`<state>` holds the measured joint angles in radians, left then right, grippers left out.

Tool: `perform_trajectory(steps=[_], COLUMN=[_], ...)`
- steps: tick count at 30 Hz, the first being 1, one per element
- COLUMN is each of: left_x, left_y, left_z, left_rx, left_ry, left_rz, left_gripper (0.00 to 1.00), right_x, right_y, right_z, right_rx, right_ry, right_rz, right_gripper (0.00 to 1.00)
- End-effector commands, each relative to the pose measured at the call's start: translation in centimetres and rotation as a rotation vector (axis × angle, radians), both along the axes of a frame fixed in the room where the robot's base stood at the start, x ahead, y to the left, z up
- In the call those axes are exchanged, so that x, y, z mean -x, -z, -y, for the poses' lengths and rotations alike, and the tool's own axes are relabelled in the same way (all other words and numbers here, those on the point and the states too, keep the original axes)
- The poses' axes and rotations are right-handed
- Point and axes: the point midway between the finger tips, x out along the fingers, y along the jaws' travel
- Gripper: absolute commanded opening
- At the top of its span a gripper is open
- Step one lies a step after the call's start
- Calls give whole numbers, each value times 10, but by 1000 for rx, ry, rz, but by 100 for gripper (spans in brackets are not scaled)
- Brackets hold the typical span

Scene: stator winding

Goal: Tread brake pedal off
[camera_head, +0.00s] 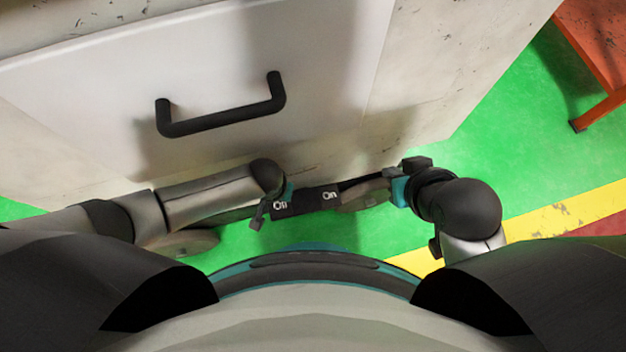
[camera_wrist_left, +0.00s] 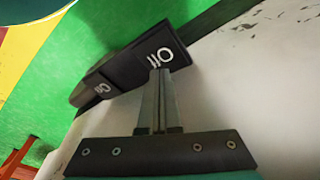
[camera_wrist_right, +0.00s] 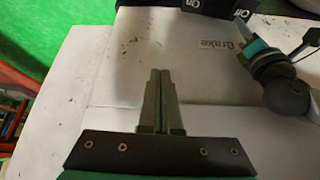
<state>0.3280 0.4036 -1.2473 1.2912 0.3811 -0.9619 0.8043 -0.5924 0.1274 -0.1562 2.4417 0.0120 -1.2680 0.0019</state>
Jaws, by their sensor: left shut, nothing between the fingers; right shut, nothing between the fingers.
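The black brake pedal unit (camera_head: 305,201) lies low at the cabinet's foot, with white "Off" and "On" labels. In the head view, "Off" is on the left and "On" on the right. My left gripper (camera_wrist_left: 160,74) is shut and empty, its tips overlapping the lower edge of the "Off" pedal (camera_wrist_left: 158,50) in the left wrist view. I cannot tell whether they touch. My right gripper (camera_wrist_right: 160,74) is shut and empty, to the right of the pedals in the head view (camera_head: 398,184). The pedals show at the top edge of the right wrist view (camera_wrist_right: 200,8).
A white cabinet (camera_head: 230,60) with a black bar handle (camera_head: 222,117) stands in front of me. A "Brake" label (camera_wrist_right: 215,45) is on its face. Green floor (camera_head: 510,150) is open at the right, with a yellow line (camera_head: 570,210) and an orange frame (camera_head: 600,50).

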Motion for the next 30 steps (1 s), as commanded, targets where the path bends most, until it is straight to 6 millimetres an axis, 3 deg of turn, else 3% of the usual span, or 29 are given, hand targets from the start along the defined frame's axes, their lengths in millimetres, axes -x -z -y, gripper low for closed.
perform_trajectory(steps=[30], left_x=[0], left_y=[9], left_z=[0], left_rx=[0], left_ry=[0], left_rz=[0], left_gripper=[0], right_x=[0], right_y=[7], right_z=[0], right_rx=[0], right_ry=[0], right_rz=[-1], right_gripper=[0])
